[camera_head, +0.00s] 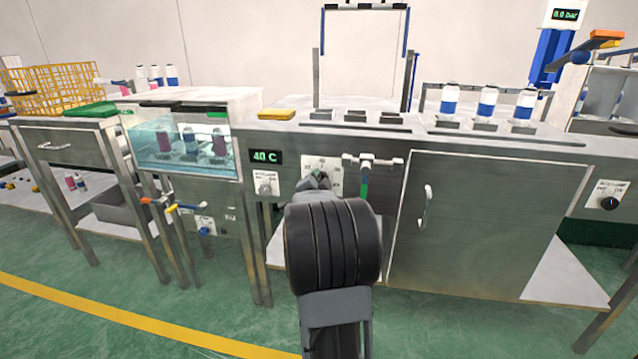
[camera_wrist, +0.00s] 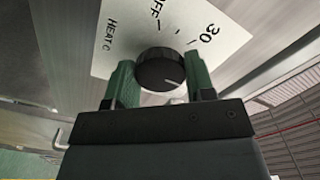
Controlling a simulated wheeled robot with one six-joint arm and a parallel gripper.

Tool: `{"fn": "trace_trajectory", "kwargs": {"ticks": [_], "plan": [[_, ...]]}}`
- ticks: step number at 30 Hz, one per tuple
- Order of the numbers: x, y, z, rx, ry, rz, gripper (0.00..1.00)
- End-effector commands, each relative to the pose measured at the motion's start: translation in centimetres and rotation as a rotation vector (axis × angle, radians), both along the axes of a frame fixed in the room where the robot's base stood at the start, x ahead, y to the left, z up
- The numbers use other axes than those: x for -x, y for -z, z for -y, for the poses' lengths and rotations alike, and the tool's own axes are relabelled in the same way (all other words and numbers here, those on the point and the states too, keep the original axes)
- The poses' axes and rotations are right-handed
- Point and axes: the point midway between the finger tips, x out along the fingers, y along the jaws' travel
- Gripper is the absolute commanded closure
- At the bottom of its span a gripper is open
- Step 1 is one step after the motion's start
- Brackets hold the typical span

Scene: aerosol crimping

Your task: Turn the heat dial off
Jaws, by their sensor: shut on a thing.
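The heat dial (camera_wrist: 160,70) is a black round knob on a white plate (camera_wrist: 112,38) marked HEAT C, OFF and 30. Its thin white line points to the lower right in the wrist view, away from the OFF mark. My gripper (camera_wrist: 158,64) is shut on the dial, with one green-padded finger on each side. In the head view my gripper (camera_head: 316,181) reaches the dial plate (camera_head: 322,163) on the steel front panel, and my arm hides the dial there. The green display (camera_head: 265,157) left of the plate reads 40 C.
A valve with a green handle (camera_head: 365,184) sits just right of the dial plate. A second small switch plate (camera_head: 265,182) is to its left. A water bath (camera_head: 185,145) with bottles stands further left. A cabinet door (camera_head: 480,225) with a handle is on the right.

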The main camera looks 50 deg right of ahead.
Motion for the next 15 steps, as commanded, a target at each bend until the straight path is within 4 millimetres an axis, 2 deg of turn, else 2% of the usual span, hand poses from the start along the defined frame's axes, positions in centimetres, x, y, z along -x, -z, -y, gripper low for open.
{"fn": "trace_trajectory", "kwargs": {"ticks": [8, 15], "plan": [[-0.02, 0.02, 0.22, 0.035, 0.0, -0.062, 0.74], [0.03, -0.12, 0.33, 0.133, 0.001, -0.219, 0.74]]}}
